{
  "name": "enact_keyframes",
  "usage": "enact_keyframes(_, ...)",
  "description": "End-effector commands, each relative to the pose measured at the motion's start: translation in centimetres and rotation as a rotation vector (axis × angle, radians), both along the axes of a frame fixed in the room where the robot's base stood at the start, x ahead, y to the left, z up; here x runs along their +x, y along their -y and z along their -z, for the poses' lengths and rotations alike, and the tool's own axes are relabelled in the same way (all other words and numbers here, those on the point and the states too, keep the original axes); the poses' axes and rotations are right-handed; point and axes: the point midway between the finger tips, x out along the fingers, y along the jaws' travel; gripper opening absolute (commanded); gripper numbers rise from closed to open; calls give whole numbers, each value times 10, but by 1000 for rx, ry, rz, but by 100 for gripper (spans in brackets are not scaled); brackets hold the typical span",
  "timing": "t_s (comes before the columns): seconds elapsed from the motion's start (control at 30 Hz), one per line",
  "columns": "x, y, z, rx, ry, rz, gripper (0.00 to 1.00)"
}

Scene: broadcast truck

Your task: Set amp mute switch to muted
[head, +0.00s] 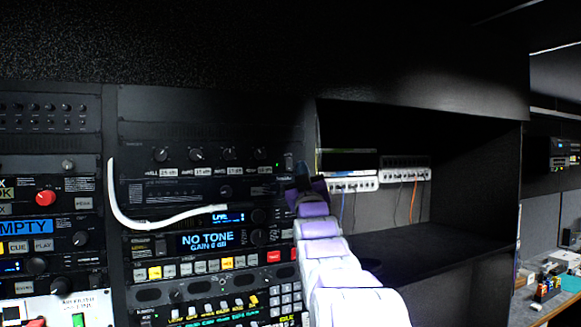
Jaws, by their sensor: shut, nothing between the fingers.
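A black rack unit (210,157) with a row of knobs and small white labels sits in the upper part of the middle rack; it looks like the amp. A small dark switch (289,162) is at its right end, beside a tiny green light. Its position is too small to read. My gripper (303,171) is shut and empty, its dark tips just right of and slightly below the switch. I cannot tell whether they touch the panel. My purple and white arm comes up from the lower right and covers part of the rack's right edge.
A white cable (121,205) loops across the rack front. Below is a unit whose display (207,240) reads "NO TONE", with coloured buttons underneath. An open dark shelf bay (465,190) with white cabled boxes (405,173) lies right. A cluttered desk (550,290) stands far right.

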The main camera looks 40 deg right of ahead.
Motion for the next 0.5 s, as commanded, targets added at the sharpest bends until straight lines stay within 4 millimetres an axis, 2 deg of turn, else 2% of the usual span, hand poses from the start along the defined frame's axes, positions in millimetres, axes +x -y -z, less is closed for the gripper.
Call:
enact_keyframes(0.23,30,5,4,-2,1,0,0)
enact_keyframes(0.5,39,9,5,-1,2,0,0)
